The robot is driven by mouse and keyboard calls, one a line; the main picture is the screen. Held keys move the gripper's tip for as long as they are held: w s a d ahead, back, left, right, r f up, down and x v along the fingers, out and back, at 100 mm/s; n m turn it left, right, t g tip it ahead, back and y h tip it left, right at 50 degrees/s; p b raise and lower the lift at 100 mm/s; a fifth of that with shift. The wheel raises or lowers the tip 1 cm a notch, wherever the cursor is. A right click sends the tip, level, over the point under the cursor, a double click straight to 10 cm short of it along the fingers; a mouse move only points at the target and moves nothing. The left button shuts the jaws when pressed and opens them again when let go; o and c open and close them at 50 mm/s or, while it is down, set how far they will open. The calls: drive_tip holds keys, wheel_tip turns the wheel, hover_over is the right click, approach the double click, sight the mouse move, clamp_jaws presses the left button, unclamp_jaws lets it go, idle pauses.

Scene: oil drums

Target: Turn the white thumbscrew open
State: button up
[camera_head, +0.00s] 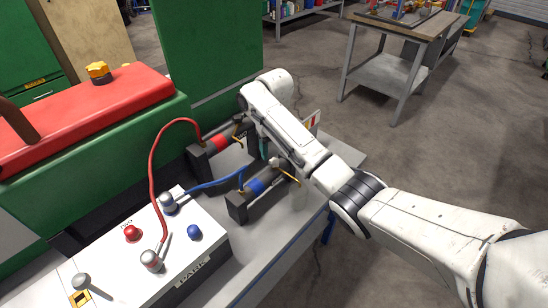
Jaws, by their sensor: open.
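My white arm reaches in from the right, and its wrist bends down over the bench beside the green machine. My gripper (263,148) points down below the wrist; it is open, small in view and partly hidden by my arm. A small pale knob (275,161), which may be the white thumbscrew, shows just below and right of the gripper, close to it. I cannot tell whether they touch. The knob is by a black holder with a blue cylinder (256,187) and a thin yellow lever.
A second black holder has a red cylinder (219,142); red and blue cables run from the holders to a white control box (190,237) with grey, red and blue knobs. A red-topped green machine (90,105) is at left. A grey worktable (400,70) stands behind on open floor.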

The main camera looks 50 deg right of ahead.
sight(275, 161)
drive_tip(key=shift+f, duration=1.95)
drive_tip(key=c, duration=1)
